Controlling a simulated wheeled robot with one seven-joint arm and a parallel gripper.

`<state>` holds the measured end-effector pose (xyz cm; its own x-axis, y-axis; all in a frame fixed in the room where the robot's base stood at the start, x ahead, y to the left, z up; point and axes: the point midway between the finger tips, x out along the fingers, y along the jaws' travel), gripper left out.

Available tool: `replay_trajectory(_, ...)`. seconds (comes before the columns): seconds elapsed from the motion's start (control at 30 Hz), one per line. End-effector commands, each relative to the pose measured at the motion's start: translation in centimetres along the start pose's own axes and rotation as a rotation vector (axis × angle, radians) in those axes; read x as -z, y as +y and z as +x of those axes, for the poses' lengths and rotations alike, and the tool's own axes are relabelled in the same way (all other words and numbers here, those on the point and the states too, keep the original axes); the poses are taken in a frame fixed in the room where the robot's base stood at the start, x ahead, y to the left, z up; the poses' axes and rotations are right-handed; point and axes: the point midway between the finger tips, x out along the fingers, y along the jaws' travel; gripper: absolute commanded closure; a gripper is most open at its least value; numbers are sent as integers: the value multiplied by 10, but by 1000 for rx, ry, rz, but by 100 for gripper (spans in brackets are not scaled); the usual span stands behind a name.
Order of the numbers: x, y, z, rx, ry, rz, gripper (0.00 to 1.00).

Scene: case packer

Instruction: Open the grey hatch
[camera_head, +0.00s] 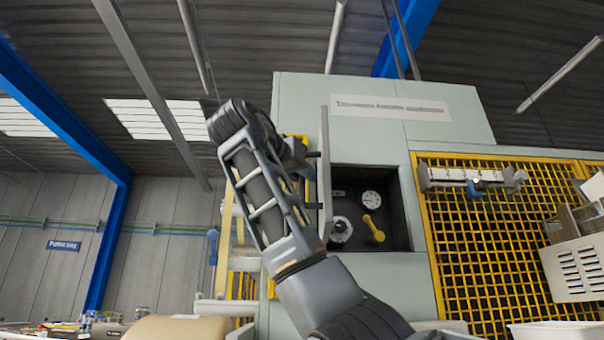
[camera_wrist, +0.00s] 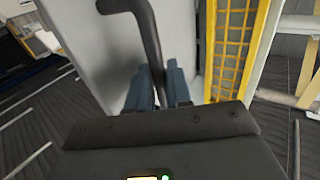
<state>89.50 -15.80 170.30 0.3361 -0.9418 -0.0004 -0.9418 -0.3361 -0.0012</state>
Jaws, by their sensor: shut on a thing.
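The grey hatch (camera_head: 325,172) stands swung out on the left side of a dark recess (camera_head: 395,215) in the pale machine cabinet, seen nearly edge-on. In the wrist view its pale panel (camera_wrist: 85,45) fills the upper left. A dark bent handle (camera_wrist: 146,35) runs down between the two blue fingers of my gripper (camera_wrist: 158,85), which is shut on it. In the head view my gripper (camera_head: 298,158) is at the outer side of the hatch, partly hidden by my arm.
Inside the recess are a round gauge (camera_head: 372,200), a yellow valve handle (camera_head: 374,228) and a round fitting (camera_head: 341,230). A yellow mesh guard (camera_head: 480,250) stands to the right. A yellow-framed guard (camera_wrist: 232,50) is close to the right of my gripper in the wrist view.

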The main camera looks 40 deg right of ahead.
Motion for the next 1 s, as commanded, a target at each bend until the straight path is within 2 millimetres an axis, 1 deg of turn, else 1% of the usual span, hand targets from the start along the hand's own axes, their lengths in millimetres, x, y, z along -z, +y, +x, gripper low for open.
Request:
replay_trajectory(0.13, 2, 1, 0, 0, 3, 0, 100)
replay_trajectory(0.17, 2, 1, 1, 0, 3, 0, 79)
replay_trajectory(0.3, 1, 1, 0, 0, 2, 1, 65)
replay_trajectory(0.53, 1, 0, 0, 1, 1, 0, 65)
replay_trajectory(0.63, 0, 0, -6, 2, 2, 1, 65)
replay_trajectory(0.77, -1, 0, -23, 3, 2, 1, 65)
replay_trajectory(0.9, -1, 0, -47, 4, 3, 2, 65)
replay_trajectory(1.0, -1, 0, -61, 2, 2, 1, 65)
